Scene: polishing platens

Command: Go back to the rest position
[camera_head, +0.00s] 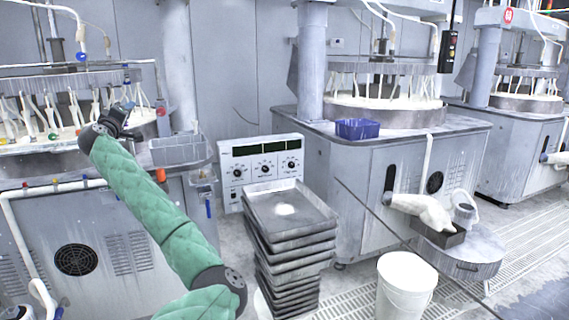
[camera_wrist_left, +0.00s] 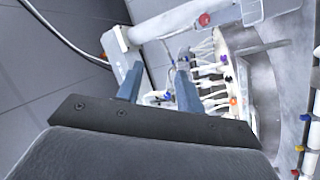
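My left arm, in a green quilted sleeve, reaches up from the lower middle of the head view. My left gripper (camera_head: 124,108) is at its far end, in front of the left polishing machine (camera_head: 60,165). In the left wrist view the two blue-grey fingers of the left gripper (camera_wrist_left: 158,82) stand apart with nothing between them. Beyond them are the machine's white hoses (camera_wrist_left: 208,75) with coloured fittings. Whether the fingers touch any of these is not clear. My right gripper is in neither view.
A stack of grey trays (camera_head: 290,215) stands in the middle, before a control box (camera_head: 262,165). A blue basket (camera_head: 357,129) sits on the middle machine (camera_head: 385,170). A white bucket (camera_head: 405,288) stands at the lower right. A clear bin (camera_head: 180,150) is right of the gripper.

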